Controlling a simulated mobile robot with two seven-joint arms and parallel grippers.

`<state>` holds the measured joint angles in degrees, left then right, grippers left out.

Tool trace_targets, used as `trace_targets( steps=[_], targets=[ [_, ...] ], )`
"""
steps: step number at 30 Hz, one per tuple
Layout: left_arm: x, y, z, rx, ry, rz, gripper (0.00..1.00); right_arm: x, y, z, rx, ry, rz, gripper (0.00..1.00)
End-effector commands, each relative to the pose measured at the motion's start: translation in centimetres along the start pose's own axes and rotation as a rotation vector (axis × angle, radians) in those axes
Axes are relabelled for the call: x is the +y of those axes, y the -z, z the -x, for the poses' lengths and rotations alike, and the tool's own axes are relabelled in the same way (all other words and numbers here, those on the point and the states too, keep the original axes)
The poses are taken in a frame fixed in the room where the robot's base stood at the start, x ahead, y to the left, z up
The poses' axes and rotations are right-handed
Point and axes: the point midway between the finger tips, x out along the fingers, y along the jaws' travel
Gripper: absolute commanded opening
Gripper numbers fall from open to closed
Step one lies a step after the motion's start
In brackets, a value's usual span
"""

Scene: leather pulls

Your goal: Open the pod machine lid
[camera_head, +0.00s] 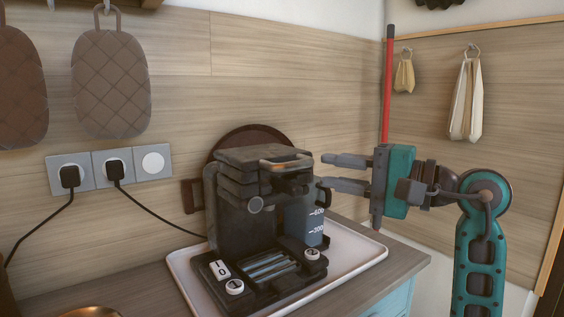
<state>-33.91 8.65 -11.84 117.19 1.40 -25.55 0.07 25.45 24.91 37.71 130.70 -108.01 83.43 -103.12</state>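The dark pod machine (228,206) stands upright on a white tray near the counter's right end. Its lid (250,156) lies down flat on top, with a tan handle (286,163) at the front edge. A clear container with white volume marks (306,222) is at the machine's right side. My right gripper (326,171) comes in from the right at about lid height, its two fingers spread and pointing left. Nothing shows between them. The fingertips are just right of the handle; I cannot tell the exact gap in depth. My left gripper is not in view.
The white tray (357,254) extends right of the machine on the wooden counter (130,283). A round brown board (250,137) leans behind the machine. Two black plugs with cords (70,176) sit in wall sockets at left. A red pole (387,85) stands behind my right gripper.

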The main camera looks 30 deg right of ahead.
Motion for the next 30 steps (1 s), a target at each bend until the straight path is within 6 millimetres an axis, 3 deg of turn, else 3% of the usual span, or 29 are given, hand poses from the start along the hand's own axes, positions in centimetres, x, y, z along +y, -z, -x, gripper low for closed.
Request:
trace_targets(
  steps=[6, 13, 26, 30],
  targets=[
    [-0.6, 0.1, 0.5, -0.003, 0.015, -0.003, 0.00, -0.3, -0.2, -4.8, -0.007, 0.004, -0.006, 0.28],
    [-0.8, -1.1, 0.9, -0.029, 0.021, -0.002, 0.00, -0.1, -0.1, -8.3, -0.004, 0.003, -0.006, 0.28],
    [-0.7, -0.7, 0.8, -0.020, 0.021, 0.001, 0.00, 0.0, -0.1, -9.5, -0.003, 0.001, -0.003, 0.28],
    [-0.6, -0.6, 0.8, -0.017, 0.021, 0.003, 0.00, 0.0, -0.1, -9.5, -0.003, 0.001, -0.003, 0.16]
  ],
)
